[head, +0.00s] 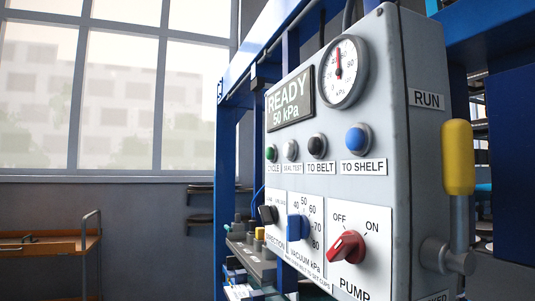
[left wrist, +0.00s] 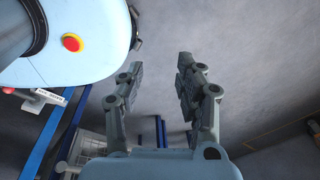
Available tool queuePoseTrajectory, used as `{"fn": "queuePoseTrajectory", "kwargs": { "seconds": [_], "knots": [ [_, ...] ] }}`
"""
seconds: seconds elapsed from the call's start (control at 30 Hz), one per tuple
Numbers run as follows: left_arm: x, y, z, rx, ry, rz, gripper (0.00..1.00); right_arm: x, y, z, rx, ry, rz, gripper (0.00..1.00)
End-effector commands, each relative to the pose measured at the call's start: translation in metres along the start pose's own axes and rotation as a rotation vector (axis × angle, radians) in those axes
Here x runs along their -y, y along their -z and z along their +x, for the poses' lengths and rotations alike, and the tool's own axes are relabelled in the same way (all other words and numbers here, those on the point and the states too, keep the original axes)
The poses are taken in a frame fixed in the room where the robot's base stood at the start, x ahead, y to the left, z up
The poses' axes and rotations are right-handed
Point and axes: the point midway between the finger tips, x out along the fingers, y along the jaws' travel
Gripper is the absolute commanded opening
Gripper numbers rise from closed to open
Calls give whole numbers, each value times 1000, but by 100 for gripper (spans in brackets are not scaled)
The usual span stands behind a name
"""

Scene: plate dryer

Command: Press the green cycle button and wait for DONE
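The green cycle button (head: 270,153) sits at the left end of the button row on the grey control panel (head: 390,130), above a CYCLE label. The display (head: 290,101) above it reads READY and 50 kPa. In the head view neither gripper shows. In the left wrist view my left gripper (left wrist: 157,85) is open, its two fingers apart with nothing between them, and a plain grey surface lies behind it. The button does not show in that view. My right gripper is not in view.
Grey, black and blue buttons (head: 357,138) share the row. Below are a black direction knob, a blue vacuum knob (head: 297,228) and a red pump knob (head: 347,247). A yellow-handled lever (head: 458,158) juts from the panel's right side. An orange cart (head: 45,245) stands far left.

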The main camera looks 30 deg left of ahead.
Motion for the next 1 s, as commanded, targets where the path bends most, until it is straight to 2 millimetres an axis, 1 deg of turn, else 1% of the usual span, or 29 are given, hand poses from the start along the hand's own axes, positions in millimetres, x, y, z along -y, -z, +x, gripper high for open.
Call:
{"fn": "queuePoseTrajectory", "kwargs": {
  "seconds": [0.17, 0.43, 1.0],
  "knots": [
    [0, 0, 0, 0, 0, 0, 36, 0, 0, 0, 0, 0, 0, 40],
    [0, 0, 0, 1, 0, 0, 0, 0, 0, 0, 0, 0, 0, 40],
    [0, -1, 0, 1, 0, 0, 0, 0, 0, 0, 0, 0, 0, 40]
  ]
}}
